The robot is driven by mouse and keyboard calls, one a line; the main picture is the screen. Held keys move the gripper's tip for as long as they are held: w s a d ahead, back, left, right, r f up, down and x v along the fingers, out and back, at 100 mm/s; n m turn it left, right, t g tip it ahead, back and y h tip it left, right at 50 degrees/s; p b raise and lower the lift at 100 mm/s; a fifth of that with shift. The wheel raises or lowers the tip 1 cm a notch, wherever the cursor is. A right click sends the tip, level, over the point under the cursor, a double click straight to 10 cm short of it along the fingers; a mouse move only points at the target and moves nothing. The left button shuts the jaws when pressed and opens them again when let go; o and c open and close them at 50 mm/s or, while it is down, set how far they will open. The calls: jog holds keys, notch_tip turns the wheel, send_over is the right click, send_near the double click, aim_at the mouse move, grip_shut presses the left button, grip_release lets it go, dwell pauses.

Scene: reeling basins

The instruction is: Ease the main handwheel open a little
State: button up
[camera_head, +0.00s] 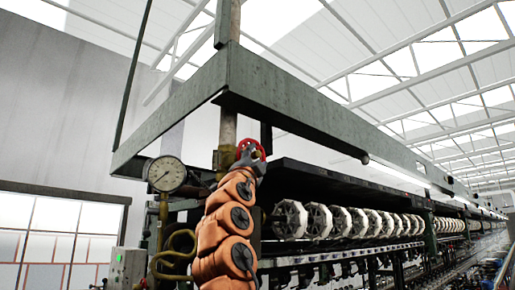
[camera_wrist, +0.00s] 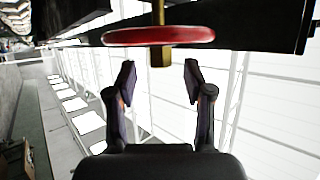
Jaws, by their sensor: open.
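The main handwheel is a red wheel (camera_head: 251,149) on the pipe at the machine's end in the head view, partly hidden behind my orange arm. In the wrist view the red handwheel (camera_wrist: 130,36) shows edge-on, with a brass-coloured stem end (camera_wrist: 161,55) at its middle. My gripper (camera_wrist: 160,75) is open, with its two dark fingers apart and nothing between them. The fingertips lie just short of the wheel in the picture, one on each side of the stem end. I cannot tell whether they touch it. In the head view the gripper is mostly hidden by my arm.
A pressure gauge (camera_head: 166,174) on a brass pipe stands left of the wheel. A grey-green frame beam (camera_head: 290,100) runs above it. A row of white reels (camera_head: 318,221) extends to the right. A grey box with a green light (camera_head: 128,262) is at lower left.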

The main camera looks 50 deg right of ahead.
jog(key=shift+p+x, duration=0.65)
jog(key=shift+x, duration=0.35)
jog(key=shift+c, duration=0.2)
grip_shut()
